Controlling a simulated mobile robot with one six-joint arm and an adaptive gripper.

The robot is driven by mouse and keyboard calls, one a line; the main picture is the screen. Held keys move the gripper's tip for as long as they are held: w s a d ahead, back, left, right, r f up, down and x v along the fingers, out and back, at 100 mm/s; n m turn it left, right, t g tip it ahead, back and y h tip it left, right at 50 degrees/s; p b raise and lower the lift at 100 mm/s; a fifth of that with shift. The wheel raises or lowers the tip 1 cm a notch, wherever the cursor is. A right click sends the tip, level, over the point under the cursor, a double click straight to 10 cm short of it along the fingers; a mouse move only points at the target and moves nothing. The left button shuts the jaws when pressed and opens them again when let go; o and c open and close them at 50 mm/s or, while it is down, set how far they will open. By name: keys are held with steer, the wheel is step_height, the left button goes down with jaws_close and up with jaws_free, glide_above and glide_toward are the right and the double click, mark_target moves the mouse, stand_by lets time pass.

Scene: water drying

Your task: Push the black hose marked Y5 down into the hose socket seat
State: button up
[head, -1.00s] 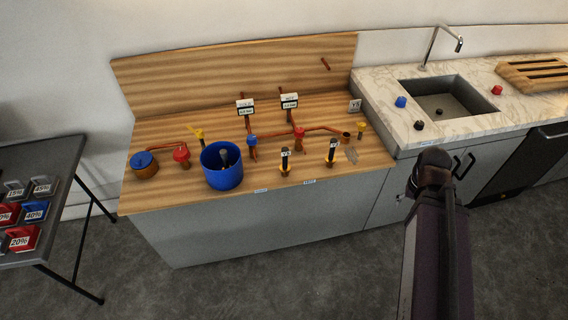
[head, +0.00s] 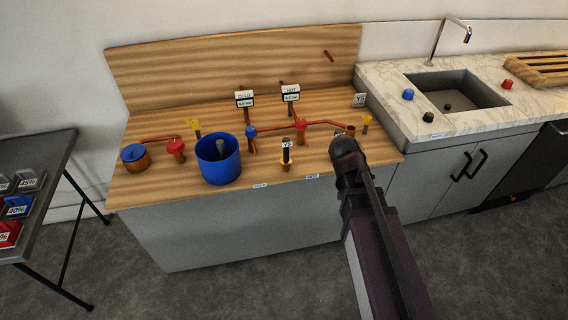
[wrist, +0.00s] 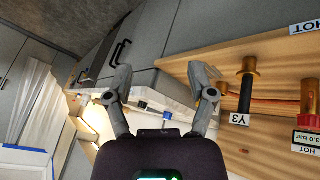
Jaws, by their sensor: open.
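In the head view a black hose (head: 286,157) with a white tag that looks like Y5 stands upright in a yellow-collared fitting near the bench's front edge. A second black hose (wrist: 245,95), tagged Y3, shows in the wrist view; my arm hides it in the head view. A copper cup-like opening (head: 351,130) sits at the right end of the copper pipe, near a sign that looks like Y5 (head: 360,100); I cannot tell if it is the seat. My gripper (wrist: 158,75) is open and empty, apart from both hoses, with Y3 to its right in the wrist view.
A blue pot (head: 219,162), red valve (head: 301,126), blue valve (head: 251,131) and yellow valve (head: 366,122) crowd the wooden bench (head: 225,107). A sink counter (head: 390,88) adjoins on the right. A dark table (head: 50,165) stands left.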

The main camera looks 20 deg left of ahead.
steer(key=a+f+t+b, duration=0.3)
steer(key=a+t+b, duration=0.3)
steer(key=a, duration=1)
steer(key=t+y+b, duration=0.2)
steer(key=t+b, duration=0.1)
steer(key=b, duration=0.2)
glide_toward(285, 157)
steer(key=s+a+r, duration=0.1)
steer(key=s, duration=0.1)
steer(key=shift+s+a+r+m, duration=0.15)
steer(key=shift+s+m, duration=0.05)
steer(key=shift+m, duration=0.1)
steer(key=shift+w, duration=0.15)
steer(key=b+x, duration=0.1)
steer(key=x, duration=0.1)
steer(key=b+x, duration=0.1)
steer(key=x, duration=0.2)
steer(key=b+x, duration=0.1)
steer(key=x, duration=0.1)
steer(key=shift+f, duration=0.35)
steer(key=shift+w+d+f+b, duration=0.2)
steer(key=shift+w+b, duration=0.1)
steer(key=shift+w, duration=0.3)
steer(key=shift+d+b+x, duration=0.15)
steer(key=shift+b+x, duration=0.4)
steer(key=shift+x, duration=0.75)
steer(key=shift+d+b+x, duration=0.15)
steer(key=shift+b+x, duration=0.35)
steer(key=shift+x, duration=0.75)
